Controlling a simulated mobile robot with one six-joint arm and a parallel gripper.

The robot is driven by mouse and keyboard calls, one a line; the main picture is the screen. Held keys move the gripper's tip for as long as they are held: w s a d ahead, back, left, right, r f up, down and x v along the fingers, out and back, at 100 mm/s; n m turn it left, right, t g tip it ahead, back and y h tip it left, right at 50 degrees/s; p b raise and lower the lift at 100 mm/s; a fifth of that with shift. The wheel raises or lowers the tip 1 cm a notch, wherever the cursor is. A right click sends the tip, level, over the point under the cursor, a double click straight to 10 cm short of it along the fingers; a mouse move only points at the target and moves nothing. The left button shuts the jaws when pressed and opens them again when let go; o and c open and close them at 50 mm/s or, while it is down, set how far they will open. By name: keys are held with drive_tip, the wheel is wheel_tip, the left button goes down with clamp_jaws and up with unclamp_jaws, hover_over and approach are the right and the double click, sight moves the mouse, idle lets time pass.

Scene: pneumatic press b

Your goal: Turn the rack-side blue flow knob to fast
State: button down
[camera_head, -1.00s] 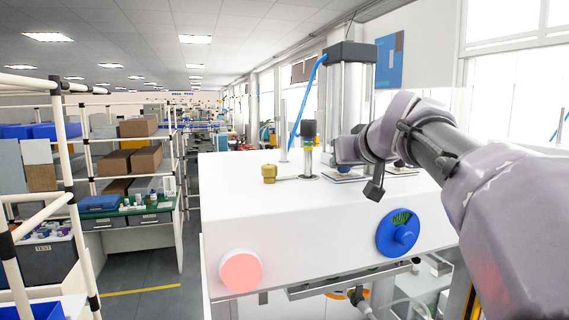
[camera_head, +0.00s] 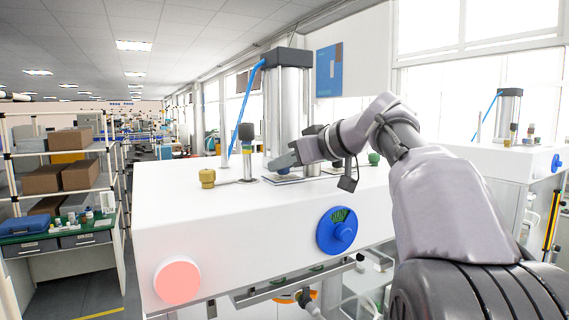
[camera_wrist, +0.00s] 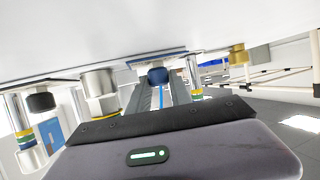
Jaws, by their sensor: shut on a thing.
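A small blue knob (camera_wrist: 158,76) sits on the press top in the wrist view, at the tips of my gripper's grey fingers. My gripper (camera_wrist: 160,88) is shut on it, one finger on each side. In the head view my gripper (camera_head: 282,161) reaches left across the white press (camera_head: 235,195), in front of the base of the tall metal cylinder (camera_head: 287,105). The knob is mostly hidden there by my fingers. I cannot read its setting. A green knob (camera_head: 374,159) stands to the right, behind my wrist.
A dark-capped post (camera_head: 246,132) and a brass fitting (camera_head: 208,178) stand left of my gripper. A large blue dial (camera_head: 338,231) and a pink button (camera_head: 177,281) are on the press front. A rack with boxes (camera_head: 60,178) is at the left; floor shows between.

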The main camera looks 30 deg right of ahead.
drive_tip(key=shift+f, duration=0.1)
drive_tip(key=c, duration=1.4)
unclamp_jaws()
drive_tip(key=shift+o, duration=1.1)
drive_tip(key=shift+w, duration=0.25)
drive_tip(key=shift+s, duration=0.15)
drive_tip(key=b+v, duration=0.1)
drive_tip(key=v, duration=1.6)
